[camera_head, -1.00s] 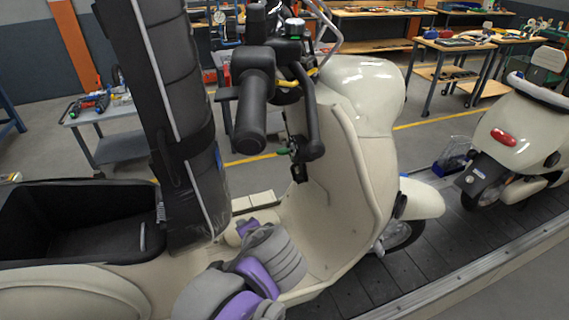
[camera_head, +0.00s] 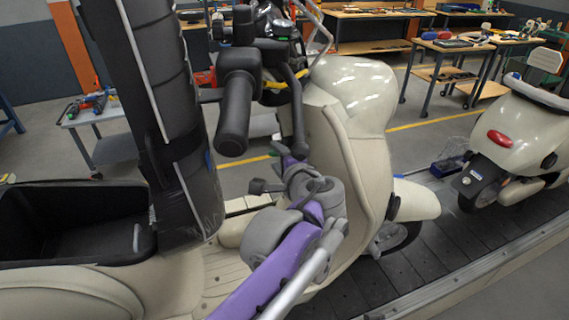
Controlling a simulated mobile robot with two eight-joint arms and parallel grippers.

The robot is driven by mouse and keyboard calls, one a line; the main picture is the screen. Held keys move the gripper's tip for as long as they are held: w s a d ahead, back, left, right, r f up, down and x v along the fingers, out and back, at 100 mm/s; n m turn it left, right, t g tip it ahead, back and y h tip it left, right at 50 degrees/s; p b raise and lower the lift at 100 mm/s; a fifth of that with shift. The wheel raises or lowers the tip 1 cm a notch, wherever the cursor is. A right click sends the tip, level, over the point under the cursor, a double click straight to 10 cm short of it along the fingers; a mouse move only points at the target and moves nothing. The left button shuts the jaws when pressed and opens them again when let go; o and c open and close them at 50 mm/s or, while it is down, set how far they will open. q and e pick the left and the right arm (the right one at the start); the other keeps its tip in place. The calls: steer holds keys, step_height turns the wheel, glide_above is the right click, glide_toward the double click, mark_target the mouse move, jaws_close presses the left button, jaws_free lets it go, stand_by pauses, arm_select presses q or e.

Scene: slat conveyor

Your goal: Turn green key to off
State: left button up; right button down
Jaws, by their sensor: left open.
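A cream scooter (camera_head: 335,150) stands in front of me with its seat raised. Its ignition area is behind the front shield, below the handlebar grip (camera_head: 236,110). The green key is not visible now; my left wrist and gripper cover the spot below the brake lever where it showed before. My left gripper (camera_head: 284,157) is raised to that spot, at the end of my purple and grey arm. It is open, though its fingertips are largely hidden. I cannot tell whether it touches the key. My right gripper is not in view.
The raised black seat (camera_head: 160,100) stands close to the left of my arm, above the open storage bin (camera_head: 80,215). The brake lever (camera_head: 297,110) hangs just above my gripper. A second scooter (camera_head: 520,130) stands at the right on the slat conveyor (camera_head: 440,255).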

arm_select(q)
steer(key=shift+x, duration=1.15)
jaws_close()
steer(key=shift+f+t, duration=0.15)
steer(key=shift+t, duration=0.95)
jaws_free()
steer(key=shift+s, duration=0.15)
